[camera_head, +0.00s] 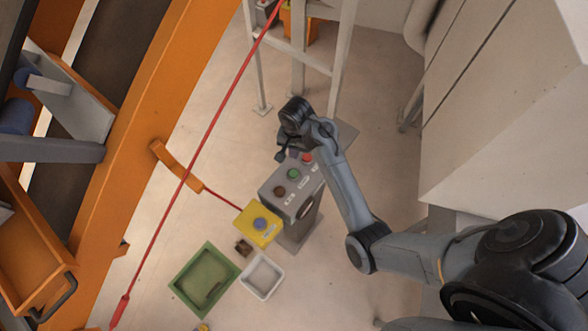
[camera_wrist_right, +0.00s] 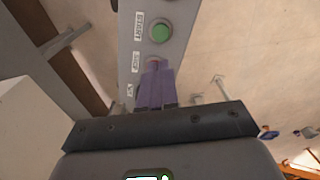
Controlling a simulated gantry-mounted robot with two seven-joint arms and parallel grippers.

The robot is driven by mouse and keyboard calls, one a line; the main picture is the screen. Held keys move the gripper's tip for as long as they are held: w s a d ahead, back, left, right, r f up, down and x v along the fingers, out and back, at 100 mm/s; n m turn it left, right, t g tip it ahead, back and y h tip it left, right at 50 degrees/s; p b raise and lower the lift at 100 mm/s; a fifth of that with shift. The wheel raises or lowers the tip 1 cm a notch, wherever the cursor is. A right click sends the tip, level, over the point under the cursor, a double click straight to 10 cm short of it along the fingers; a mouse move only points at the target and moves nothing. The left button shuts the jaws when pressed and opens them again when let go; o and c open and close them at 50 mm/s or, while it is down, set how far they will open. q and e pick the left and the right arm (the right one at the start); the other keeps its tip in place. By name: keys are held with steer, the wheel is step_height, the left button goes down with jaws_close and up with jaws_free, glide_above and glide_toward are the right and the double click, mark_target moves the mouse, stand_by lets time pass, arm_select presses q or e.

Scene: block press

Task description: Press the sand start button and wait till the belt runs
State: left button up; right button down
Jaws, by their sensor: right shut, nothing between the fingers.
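A grey control panel (camera_head: 266,191) on a post stands in the middle of the head view. It has a brown button (camera_head: 279,190), a green button (camera_head: 293,174) and a red button (camera_head: 307,158), each with a small label. The green button (camera_wrist_right: 159,33) also shows in the wrist view, beside a label that seems to read START. My right gripper (camera_head: 293,154) is shut and empty at the panel's far end, by the red button. No label is legible as sand.
A yellow box (camera_head: 246,232) with a blue-grey button sits at the panel's near end. A green tray (camera_head: 181,283) and white tray (camera_head: 262,293) lie below it. A red cord (camera_head: 215,118) crosses left of the panel. Orange machinery (camera_head: 150,95) fills the left; a pale cabinet (camera_head: 500,110) the right.

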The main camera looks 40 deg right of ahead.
stand_by(0.3)
steer(key=p, duration=0.1)
glide_toward(294, 174)
steer(key=f, duration=0.5)
steer(key=shift+w+d+f, duration=0.15)
steer(key=shift+w+f, duration=0.05)
steer(key=shift+f, duration=0.75)
